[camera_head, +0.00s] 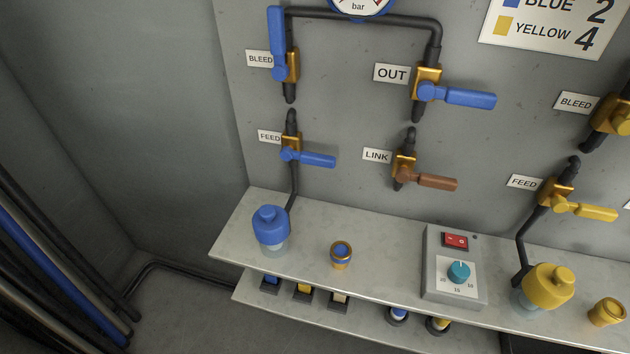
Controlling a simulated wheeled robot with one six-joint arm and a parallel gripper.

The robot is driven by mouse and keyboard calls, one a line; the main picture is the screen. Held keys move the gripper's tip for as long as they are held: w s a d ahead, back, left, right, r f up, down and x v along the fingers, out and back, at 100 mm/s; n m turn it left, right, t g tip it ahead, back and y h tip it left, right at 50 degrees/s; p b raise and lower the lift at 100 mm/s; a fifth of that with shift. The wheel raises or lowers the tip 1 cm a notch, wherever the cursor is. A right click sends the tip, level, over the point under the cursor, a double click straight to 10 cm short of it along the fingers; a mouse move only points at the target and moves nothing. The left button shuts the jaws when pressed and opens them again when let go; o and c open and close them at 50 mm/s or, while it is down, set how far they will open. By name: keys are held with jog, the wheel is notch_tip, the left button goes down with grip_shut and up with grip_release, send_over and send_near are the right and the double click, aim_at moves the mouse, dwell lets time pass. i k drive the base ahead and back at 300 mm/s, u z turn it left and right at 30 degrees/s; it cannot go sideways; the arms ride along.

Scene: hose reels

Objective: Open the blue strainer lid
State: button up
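The blue strainer lid (270,229) sits on a clear strainer bowl (273,249) at the left end of the upper shelf. The lid looks upright and seated on the bowl. A dark pipe runs from behind it up to the blue FEED valve (291,154), whose blue handle points right. My gripper is not in this view.
The grey shelf (370,265) holds a small brass cap with a blue ring (341,255), a control box (454,267) and a yellow strainer lid (548,287). Blue BLEED (277,45) and OUT (456,96) handles are above. Dark hoses (55,255) stand at far left.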

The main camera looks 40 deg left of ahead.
aim_at(270, 223)
jog(key=u, duration=1.7)
